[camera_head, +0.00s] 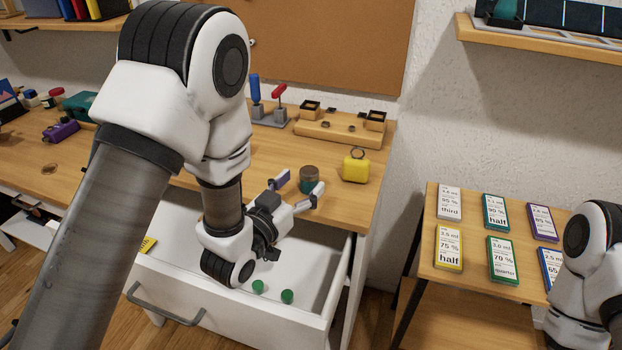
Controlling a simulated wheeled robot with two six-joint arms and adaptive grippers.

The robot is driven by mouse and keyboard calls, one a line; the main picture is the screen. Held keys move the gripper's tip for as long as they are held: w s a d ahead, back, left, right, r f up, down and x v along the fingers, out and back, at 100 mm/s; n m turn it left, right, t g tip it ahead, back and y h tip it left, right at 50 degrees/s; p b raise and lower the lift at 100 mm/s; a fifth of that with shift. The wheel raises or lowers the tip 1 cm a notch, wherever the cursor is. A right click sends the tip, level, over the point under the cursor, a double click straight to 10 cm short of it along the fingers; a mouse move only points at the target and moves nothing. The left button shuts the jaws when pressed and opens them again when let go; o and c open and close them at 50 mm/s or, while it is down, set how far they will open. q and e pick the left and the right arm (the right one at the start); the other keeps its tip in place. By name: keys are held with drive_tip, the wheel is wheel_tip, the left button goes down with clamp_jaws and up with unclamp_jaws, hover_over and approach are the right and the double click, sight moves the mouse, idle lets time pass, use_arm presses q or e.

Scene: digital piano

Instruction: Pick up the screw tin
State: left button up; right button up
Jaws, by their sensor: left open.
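A yellow padlock-like block (355,169) stands right of the tin. A wooden holder (340,133) and a stand with blue and red handles (268,113) are behind. Labelled cards lie on a side table (468,279).

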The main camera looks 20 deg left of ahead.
sight(304, 178)
use_arm(q)
drive_tip(key=x, duration=0.4)
drive_tip(key=shift+w, duration=0.25)
drive_tip(key=shift+s+a, duration=0.1)
drive_tip(key=c, duration=1.3)
